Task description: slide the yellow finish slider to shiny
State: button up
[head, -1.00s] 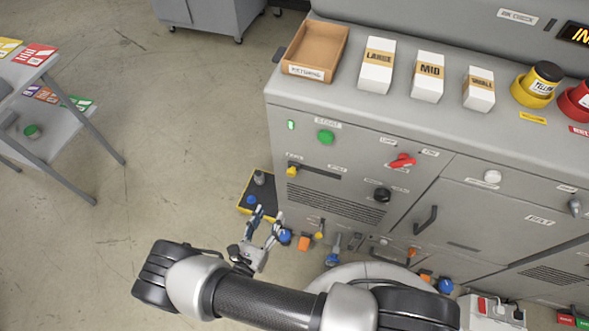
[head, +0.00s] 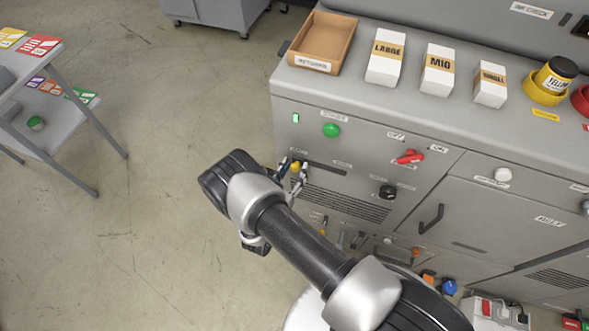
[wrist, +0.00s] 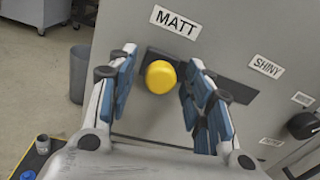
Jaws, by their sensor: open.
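The yellow finish slider (wrist: 160,77) is a round knob at the left end of a dark slot (wrist: 225,80), below the MATT label (wrist: 175,22). The SHINY label (wrist: 266,67) is above the slot's right part in the wrist view. In the head view the slider (head: 295,167) shows at the left end of the slot on the grey machine front. My gripper (wrist: 158,72) is open, with one blue-padded finger on each side of the knob. It also shows in the head view (head: 291,175). I cannot tell if the fingers touch the knob.
A green button (head: 331,130) is above the slot. A red switch (head: 409,157) and a black knob (head: 387,192) stick out farther right on the panel. A vent (head: 345,203) lies below. A grey bin (wrist: 80,73) stands at the left in the wrist view.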

jog(key=shift+w+d, duration=0.15)
jog(key=shift+w, duration=0.1)
jog(key=shift+c, duration=0.3)
grip_shut()
jog(key=shift+r, duration=0.1)
